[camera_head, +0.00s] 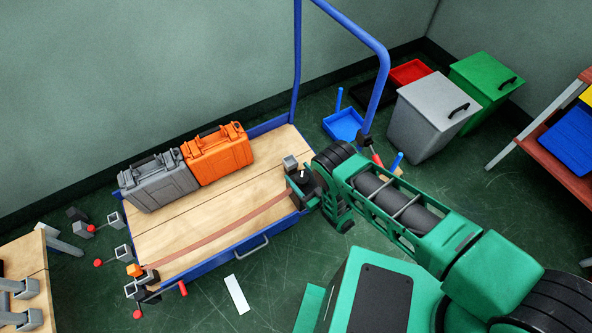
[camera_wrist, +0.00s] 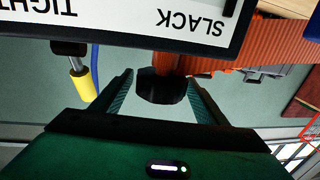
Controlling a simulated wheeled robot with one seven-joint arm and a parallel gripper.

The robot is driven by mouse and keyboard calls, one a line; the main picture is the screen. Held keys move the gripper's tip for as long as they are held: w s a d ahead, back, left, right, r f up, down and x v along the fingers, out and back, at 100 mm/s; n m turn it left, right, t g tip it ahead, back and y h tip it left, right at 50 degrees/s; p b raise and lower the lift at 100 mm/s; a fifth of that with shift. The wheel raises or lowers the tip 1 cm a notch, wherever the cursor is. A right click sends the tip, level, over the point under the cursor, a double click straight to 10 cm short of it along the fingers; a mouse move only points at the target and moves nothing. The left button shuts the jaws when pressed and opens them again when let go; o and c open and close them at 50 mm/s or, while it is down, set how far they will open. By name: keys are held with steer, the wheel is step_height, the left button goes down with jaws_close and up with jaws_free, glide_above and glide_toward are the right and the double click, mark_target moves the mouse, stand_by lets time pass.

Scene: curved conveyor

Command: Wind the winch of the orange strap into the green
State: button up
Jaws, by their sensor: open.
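The orange strap (camera_head: 220,234) lies flat across the cart's wooden deck, from the left edge to the right. In the wrist view the ribbed orange strap (camera_wrist: 275,50) runs behind a white gauge plate (camera_wrist: 140,28) marked TIGHT and SLACK, upside down. The gauge's green part and any pointer reading are not visible. A dark faceted knob (camera_wrist: 161,88) shows between the fingers of my gripper (camera_wrist: 160,95), which is open. I cannot tell whether a finger touches it. In the head view my gripper (camera_head: 299,191) is at the deck's right edge, partly hidden by my arm.
A grey case (camera_head: 160,184) and an orange case (camera_head: 218,155) stand on the deck's far side. The cart's blue handle (camera_head: 375,60) rises behind my arm. Several red-tipped levers (camera_head: 98,263) stick out at left. A grey bin (camera_head: 425,112) and green bin (camera_head: 487,85) stand right.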

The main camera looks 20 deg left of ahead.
steer(key=shift+x, duration=1.35)
steer(key=c, duration=1.1)
steer(key=shift+o, duration=0.2)
steer(key=shift+d+t, duration=0.1)
steer(key=shift+t, duration=0.2)
steer(key=shift+w+d+f+m+t+h, duration=0.1)
steer(key=shift+w+d+m+t+h, duration=0.05)
steer(key=shift+m+t+h, duration=0.45)
steer(key=shift+w+d+m+t+h, duration=0.15)
steer(key=shift+m+t+h, duration=0.35)
steer(key=shift+m+t, duration=0.15)
steer(key=shift+w+d+m+t+h, duration=0.1)
steer(key=shift+m+t+h, duration=0.4)
steer(key=shift+h, duration=0.1)
steer(key=shift+w+d+m+t+h, duration=0.1)
steer(key=shift+m+t+h, duration=0.35)
steer(key=shift+h, duration=0.15)
steer(key=o, duration=1.1)
steer(key=shift+c, duration=0.2)
